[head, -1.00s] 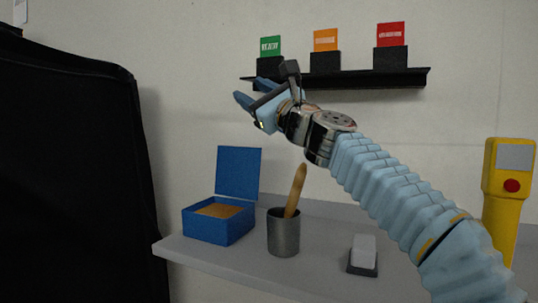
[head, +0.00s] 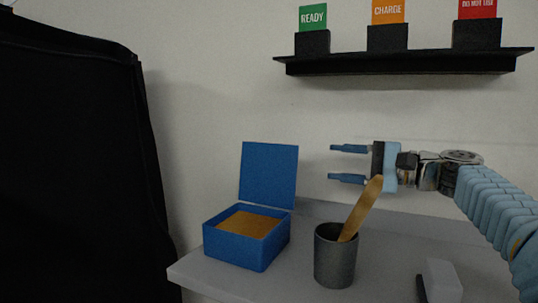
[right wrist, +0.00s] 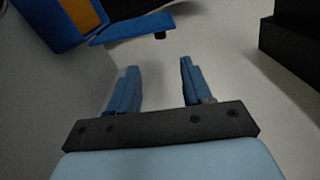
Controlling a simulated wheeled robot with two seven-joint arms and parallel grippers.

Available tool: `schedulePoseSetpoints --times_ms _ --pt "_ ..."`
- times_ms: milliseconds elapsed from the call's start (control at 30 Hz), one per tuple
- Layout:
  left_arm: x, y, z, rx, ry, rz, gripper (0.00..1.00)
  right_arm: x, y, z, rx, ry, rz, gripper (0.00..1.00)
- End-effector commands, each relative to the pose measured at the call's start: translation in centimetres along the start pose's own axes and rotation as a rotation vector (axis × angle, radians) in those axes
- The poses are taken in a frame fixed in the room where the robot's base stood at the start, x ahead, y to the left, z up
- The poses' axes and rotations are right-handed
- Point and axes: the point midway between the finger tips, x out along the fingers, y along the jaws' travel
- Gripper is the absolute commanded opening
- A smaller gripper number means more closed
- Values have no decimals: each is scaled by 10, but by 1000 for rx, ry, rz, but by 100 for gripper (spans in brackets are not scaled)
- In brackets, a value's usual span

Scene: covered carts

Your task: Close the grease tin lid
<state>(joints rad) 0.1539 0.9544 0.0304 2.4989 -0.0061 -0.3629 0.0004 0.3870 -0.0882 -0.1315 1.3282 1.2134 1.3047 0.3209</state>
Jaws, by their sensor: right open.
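The blue grease tin (head: 236,248) stands on the grey shelf in the head view, with orange-brown grease (head: 249,224) inside. Its blue lid (head: 268,174) stands upright, open, at the back edge. My right gripper (head: 348,163) is open and empty, to the right of the lid and apart from it, above the cup. In the right wrist view, the open fingers of my gripper (right wrist: 156,85) point toward the wall. The tin (right wrist: 48,24) and its lid (right wrist: 131,27) show at the upper left of that view. My left gripper is not in view.
A dark grey cup (head: 335,262) with a wooden spatula (head: 360,208) stands right of the tin. A white-topped block (head: 441,281) sits farther right. A black wall ledge (head: 405,62) holds several coloured cards above. A black cover (head: 75,170) fills the left.

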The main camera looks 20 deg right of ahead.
Motion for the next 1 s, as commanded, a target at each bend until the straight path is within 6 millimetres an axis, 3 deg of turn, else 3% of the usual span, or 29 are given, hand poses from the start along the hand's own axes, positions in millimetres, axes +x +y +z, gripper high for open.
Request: schedulePoseSetpoints --times_ms 533,700,1000 --pt "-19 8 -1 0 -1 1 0 112 -2 0 4 -2 1 49" --pt "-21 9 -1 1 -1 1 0 129 -1 0 3 -1 0 49" --pt "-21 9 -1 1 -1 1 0 132 0 0 3 1 -1 49"
